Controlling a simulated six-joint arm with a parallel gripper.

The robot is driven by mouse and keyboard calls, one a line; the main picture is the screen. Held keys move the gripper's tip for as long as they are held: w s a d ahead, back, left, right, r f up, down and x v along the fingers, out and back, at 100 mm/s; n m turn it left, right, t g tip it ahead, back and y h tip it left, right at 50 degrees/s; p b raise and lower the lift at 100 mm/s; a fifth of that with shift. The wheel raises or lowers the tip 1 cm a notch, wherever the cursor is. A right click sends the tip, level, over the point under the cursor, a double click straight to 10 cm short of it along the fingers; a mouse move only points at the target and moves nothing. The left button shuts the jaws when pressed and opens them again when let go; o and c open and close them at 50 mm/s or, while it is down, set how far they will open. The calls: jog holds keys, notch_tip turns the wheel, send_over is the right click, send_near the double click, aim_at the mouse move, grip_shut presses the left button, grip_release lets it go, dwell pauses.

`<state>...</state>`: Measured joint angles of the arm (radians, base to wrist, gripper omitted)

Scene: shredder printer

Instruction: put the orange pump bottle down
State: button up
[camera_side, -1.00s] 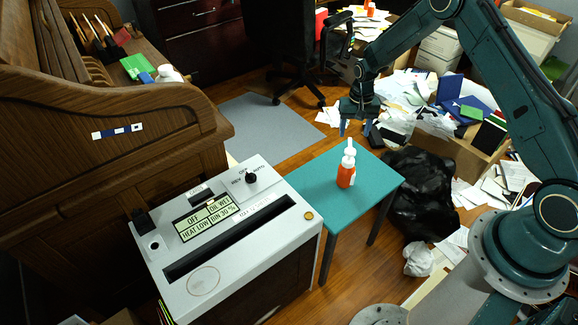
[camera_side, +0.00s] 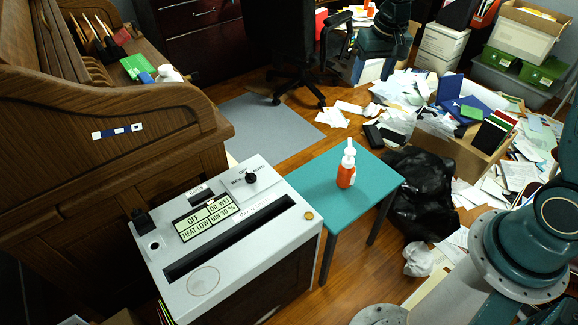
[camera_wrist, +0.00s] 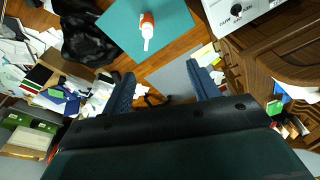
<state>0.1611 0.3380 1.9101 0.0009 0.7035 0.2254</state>
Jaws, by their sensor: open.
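The orange pump bottle (camera_side: 346,178) with its white pump top stands upright on the small teal table (camera_side: 322,196). In the wrist view the bottle (camera_wrist: 147,21) lies beyond the fingertips on the teal table top (camera_wrist: 178,18). My gripper (camera_wrist: 160,69) is open, with its two blue fingers spread and nothing between them. In the side view my gripper hangs high and well behind the table, clear of the bottle.
A white shredder (camera_side: 230,240) with a display and knob stands left of the table. A black bag (camera_side: 420,190) slumps right of it. Papers and boxes (camera_side: 455,140) litter the floor. A black office chair (camera_side: 295,50) stands behind. The table top around the bottle is bare.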

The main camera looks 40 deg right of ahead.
jog(key=s+a+r+n+t, duration=0.1)
jog(key=s+a+r, duration=0.1)
jog(key=s+r, duration=0.45)
jog(key=s+a+r+n+t, duration=0.1)
jog(key=s+a+r, duration=0.2)
jog(key=s+r, duration=0.3)
jog(key=s+a+n+t, duration=0.1)
jog(key=s+a+n, duration=0.1)
jog(key=s, duration=1.2)
jog(key=shift+f, duration=0.35)
